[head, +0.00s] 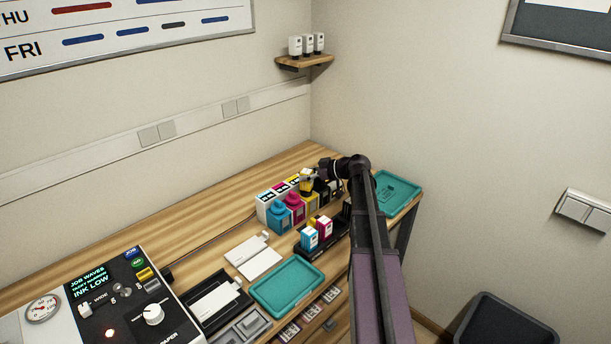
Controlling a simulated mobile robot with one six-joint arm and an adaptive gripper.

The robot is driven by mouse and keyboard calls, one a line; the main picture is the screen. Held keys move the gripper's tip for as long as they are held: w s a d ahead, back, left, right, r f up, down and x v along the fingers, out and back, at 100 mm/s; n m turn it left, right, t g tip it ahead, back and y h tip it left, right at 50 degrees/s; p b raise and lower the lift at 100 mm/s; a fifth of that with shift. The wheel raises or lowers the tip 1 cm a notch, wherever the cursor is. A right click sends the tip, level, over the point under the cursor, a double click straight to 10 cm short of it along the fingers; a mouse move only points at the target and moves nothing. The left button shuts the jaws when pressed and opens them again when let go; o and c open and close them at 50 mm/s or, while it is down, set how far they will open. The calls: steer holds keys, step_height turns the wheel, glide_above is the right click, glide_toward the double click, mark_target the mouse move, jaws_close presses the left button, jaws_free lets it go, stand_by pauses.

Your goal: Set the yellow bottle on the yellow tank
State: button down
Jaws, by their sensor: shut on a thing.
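The yellow bottle (306,186) is small and partly covered by my gripper. My gripper (316,176) comes in from the right and is shut on the bottle, at the row of ink tanks. The bottle looks roughly upright, over or on the yellow tank (312,204). I cannot tell whether they touch. The yellow tank stands right of the magenta one, and its top is mostly hidden by the bottle and gripper.
Cyan (277,216) and magenta (298,211) units stand left of the yellow tank. A black holder (312,248) with cyan and magenta cartridges is in front. Teal trays lie at front (287,287) and right (396,193). The back-left wood is mostly clear.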

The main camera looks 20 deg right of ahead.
steer(key=shift+f+b, duration=0.35)
steer(key=shift+f, duration=0.05)
steer(key=shift+c, duration=2)
jaws_free()
steer(key=shift+s+d+r, duration=0.1)
steer(key=shift+r, duration=0.05)
steer(key=shift+s+d+r+p, duration=0.25)
steer(key=shift+s+d+p, duration=0.2)
steer(key=p+v, duration=0.3)
steer(key=v, duration=0.6)
steer(key=shift+d, duration=0.1)
